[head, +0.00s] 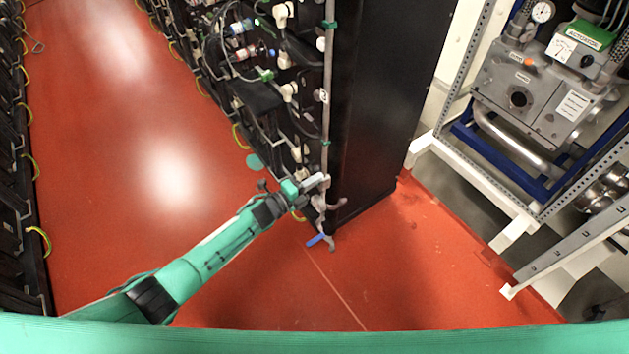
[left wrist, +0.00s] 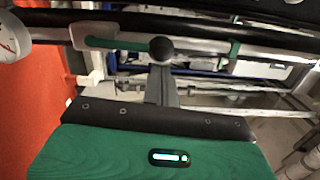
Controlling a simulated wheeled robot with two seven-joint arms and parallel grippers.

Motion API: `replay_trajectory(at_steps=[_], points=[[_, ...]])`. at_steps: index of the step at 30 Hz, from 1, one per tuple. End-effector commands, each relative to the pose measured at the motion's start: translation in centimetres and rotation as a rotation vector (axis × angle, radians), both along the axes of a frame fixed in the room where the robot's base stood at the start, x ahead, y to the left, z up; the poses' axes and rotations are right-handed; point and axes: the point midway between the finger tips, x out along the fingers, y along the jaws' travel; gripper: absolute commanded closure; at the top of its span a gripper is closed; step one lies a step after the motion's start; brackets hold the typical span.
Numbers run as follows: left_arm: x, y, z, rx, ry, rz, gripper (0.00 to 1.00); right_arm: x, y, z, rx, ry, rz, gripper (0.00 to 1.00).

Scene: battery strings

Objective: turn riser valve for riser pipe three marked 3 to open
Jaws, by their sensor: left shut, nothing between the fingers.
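My right gripper is out of view.
The black rack (head: 385,100) stands right behind the pipe, with battery shelves and cables to its left. A pump unit (head: 540,90) in a metal frame stands at the right. The red floor (head: 130,200) is clear in the left aisle.

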Motion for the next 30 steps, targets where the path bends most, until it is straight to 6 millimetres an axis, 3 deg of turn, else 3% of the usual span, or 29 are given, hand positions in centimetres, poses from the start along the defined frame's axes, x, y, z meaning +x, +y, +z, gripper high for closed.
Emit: replay_trajectory(at_steps=[11, 24, 30], points=[[-0.4, 0.6, -0.1, 0.001, 0.0, 0.001, 1.0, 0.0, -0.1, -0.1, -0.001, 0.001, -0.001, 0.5], [-6.1, 7.6, -0.3, 0.002, 0.0, 0.0, 1.0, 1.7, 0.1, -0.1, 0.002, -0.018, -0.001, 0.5], [-8.0, 10.0, -0.2, 0.001, 0.0, 0.001, 1.0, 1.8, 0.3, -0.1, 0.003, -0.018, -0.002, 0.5]])
